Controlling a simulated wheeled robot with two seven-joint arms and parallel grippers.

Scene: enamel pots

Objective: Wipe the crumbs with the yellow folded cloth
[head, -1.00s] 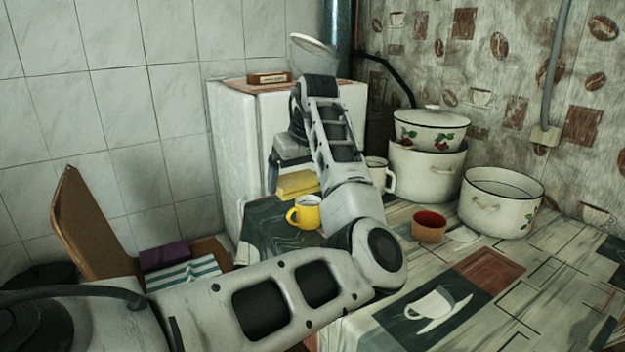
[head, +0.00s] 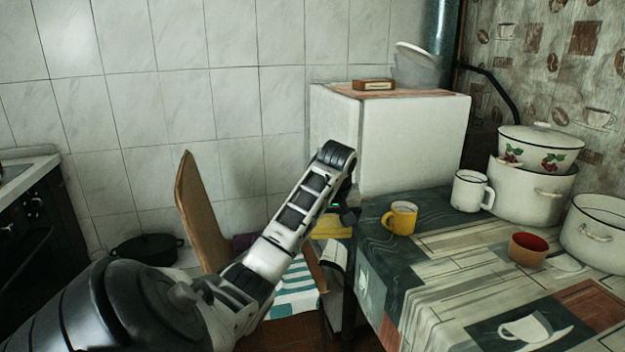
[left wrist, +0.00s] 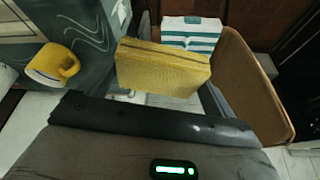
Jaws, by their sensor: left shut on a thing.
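The yellow folded cloth (head: 331,226) is in my left gripper (head: 345,214), left of the table's left edge in the head view. My arm hides part of the cloth and most of the gripper there. In the left wrist view the cloth (left wrist: 160,68) shows as a thick yellow block beyond the dark gripper edge, with the floor and a chair behind it. My left gripper is shut on it. I cannot make out any crumbs. My right gripper is in neither view.
A yellow mug (head: 400,218) stands near the left edge of the table (head: 440,246). A white mug (head: 470,190), a brown cup (head: 527,249) and enamel pots (head: 533,188) stand farther right. A wooden chair (head: 198,215) with a striped cloth (head: 296,290) is left of the table.

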